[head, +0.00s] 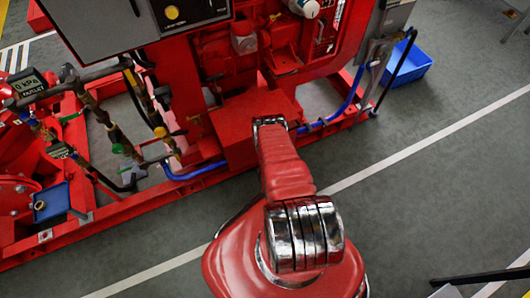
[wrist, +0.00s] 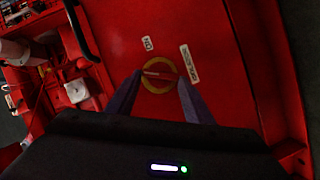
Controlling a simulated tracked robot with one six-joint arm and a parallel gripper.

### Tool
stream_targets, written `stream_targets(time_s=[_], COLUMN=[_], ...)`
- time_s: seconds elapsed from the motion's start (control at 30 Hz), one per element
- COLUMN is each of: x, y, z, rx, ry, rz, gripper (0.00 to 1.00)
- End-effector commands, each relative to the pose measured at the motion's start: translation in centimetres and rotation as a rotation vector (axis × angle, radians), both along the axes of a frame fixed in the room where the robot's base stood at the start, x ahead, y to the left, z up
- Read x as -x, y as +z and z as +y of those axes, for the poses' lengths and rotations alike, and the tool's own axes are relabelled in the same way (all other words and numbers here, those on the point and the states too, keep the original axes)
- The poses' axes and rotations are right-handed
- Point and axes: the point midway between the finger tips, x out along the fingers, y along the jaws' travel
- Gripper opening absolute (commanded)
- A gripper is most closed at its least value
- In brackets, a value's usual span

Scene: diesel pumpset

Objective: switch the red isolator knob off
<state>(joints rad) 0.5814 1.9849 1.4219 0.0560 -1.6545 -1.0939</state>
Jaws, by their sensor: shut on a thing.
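In the wrist view the red isolator knob (wrist: 158,74) sits on a yellow round plate (wrist: 158,88) on a red panel (wrist: 220,40). A pale line runs across the knob, nearly level in the picture. My gripper (wrist: 160,77) has one finger at each side of the knob and is shut on it. A small white label (wrist: 147,43) lies above the plate and a longer one (wrist: 189,63) to its right; their print is too small to read surely. In the head view my arm hides the gripper and the knob.
The red pumpset frame (head: 130,211) fills the left and middle of the head view, with pipes and an outlet gauge (head: 28,86) at the left. A blue bin (head: 410,67) stands at the back right.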

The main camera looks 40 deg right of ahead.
Motion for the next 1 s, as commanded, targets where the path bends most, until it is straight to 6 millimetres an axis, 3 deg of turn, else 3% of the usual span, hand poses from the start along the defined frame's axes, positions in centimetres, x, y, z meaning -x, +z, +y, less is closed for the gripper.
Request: stream_targets(time_s=[0.33,0.83,0.87,1.0], x=[-0.11,-0.05,-0.04,-0.02], y=[-0.55,-0.65,-0.66,-0.59], z=[0.53,0.56,0.56,0.46], rx=[0.147,0.166,0.166,0.167], ry=[0.011,0.012,0.011,0.009], rz=[0.051,0.058,0.058,0.057], gripper=[0.25,0.24,0.49,0.59])
